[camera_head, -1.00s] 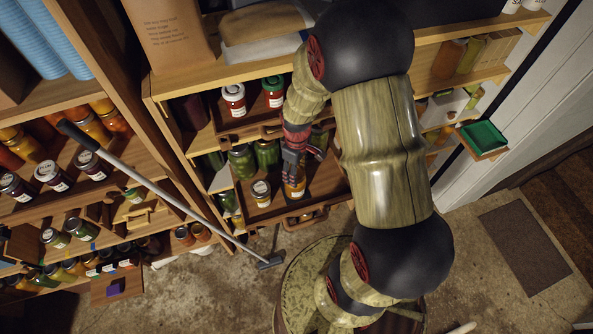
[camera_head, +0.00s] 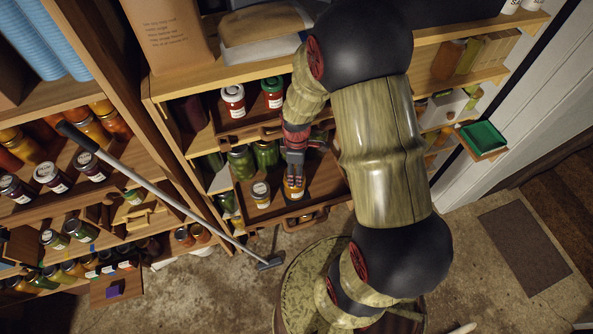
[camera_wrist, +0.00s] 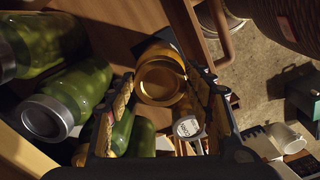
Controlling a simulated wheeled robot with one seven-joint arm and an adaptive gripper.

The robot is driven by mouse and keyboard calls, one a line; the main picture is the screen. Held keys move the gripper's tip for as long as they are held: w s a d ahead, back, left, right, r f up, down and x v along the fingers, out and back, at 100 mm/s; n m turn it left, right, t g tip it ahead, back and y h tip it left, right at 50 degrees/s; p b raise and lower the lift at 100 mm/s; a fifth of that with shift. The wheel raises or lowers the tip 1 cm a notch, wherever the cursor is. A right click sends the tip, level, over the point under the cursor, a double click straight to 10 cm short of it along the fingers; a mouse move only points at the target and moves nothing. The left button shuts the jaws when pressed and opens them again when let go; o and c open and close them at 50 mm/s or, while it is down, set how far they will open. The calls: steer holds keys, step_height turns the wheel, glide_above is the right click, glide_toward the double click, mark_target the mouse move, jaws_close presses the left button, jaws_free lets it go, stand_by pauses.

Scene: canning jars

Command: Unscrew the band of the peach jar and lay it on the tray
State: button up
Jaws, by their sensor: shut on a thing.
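The orange peach jar (camera_head: 293,194) stands on a pulled-out wooden shelf in the head view. My gripper (camera_head: 295,182) reaches down over its top and hides much of it. In the wrist view the jar's gold band (camera_wrist: 160,80) lies between my two fingers (camera_wrist: 160,95), and the gripper is shut on it. The band sits on the jar top; whether it is loose cannot be told. A green tray (camera_head: 483,137) rests on a small wooden ledge at the right of the head view.
A light-lidded jar (camera_head: 261,193) stands just left of the peach jar, with green jars (camera_head: 242,162) behind. A long-handled pole (camera_head: 165,190) leans across the left. Open floor (camera_head: 190,290) lies in front.

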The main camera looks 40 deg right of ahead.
steer(key=n, duration=0.4)
steer(key=shift+n, duration=0.3)
steer(key=shift+w+d+n, duration=0.1)
steer(key=shift+n, duration=2.1)
steer(key=n, duration=0.4)
steer(key=shift+w+f+n, duration=0.1)
steer(key=shift+w+n, duration=0.05)
steer(key=shift+n, duration=0.15)
steer(key=o, duration=1.4)
steer(key=shift+w, duration=0.1)
steer(key=shift+c, duration=0.2)
